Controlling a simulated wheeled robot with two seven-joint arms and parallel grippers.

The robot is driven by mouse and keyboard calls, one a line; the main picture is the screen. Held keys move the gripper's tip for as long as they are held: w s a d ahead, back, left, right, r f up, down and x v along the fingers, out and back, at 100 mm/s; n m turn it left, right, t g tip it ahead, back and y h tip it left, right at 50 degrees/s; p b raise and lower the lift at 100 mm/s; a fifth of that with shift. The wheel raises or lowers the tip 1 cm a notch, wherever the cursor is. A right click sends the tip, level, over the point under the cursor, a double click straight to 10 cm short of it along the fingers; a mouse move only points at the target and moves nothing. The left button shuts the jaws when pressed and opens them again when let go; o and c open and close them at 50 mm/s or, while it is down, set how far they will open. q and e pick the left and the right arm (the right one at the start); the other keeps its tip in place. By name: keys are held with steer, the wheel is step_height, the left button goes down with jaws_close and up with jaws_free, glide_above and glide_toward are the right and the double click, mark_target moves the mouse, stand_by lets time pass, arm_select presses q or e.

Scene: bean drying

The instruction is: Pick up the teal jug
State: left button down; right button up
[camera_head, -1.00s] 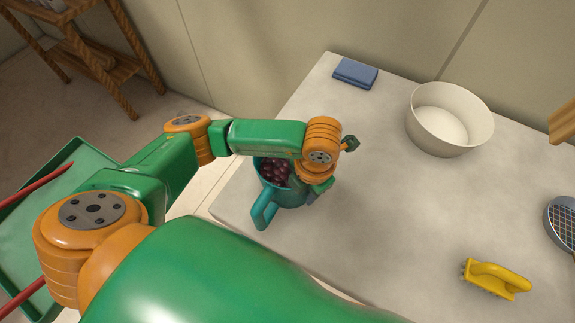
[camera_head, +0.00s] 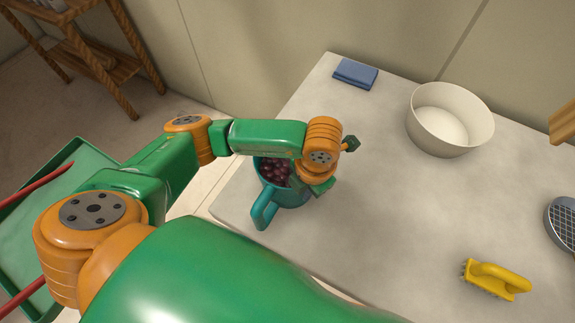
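The teal jug (camera_head: 265,209) stands upright at the left end of the grey table, its handle toward the front left. Dark red beans (camera_head: 273,170) show inside it. My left arm reaches over the jug from the left. My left gripper (camera_head: 312,193) is at the jug's right side, mostly hidden under the orange wrist, so whether its fingers are apart or closed on the jug does not show. My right gripper is not in view.
The table (camera_head: 380,220) holds a folded blue cloth (camera_head: 355,74), a white bowl (camera_head: 449,120), a yellow brush (camera_head: 497,279) and, at the right edge, a round mesh strainer (camera_head: 562,222). The table middle is clear. A green tray (camera_head: 40,200) is at the left, a wooden shelf (camera_head: 95,60) behind.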

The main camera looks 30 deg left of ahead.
arm_select(q)
steer(key=shift+w, duration=0.1)
stand_by(0.7)
steer(key=shift+r, duration=0.65)
steer(key=s+d+r+b, duration=0.3)
steer(key=d+r, duration=0.8)
steer(key=d, duration=0.2)
steer(key=shift+s+d+r, duration=0.25)
steer(key=shift+d+r, duration=0.05)
steer(key=shift+r, duration=0.05)
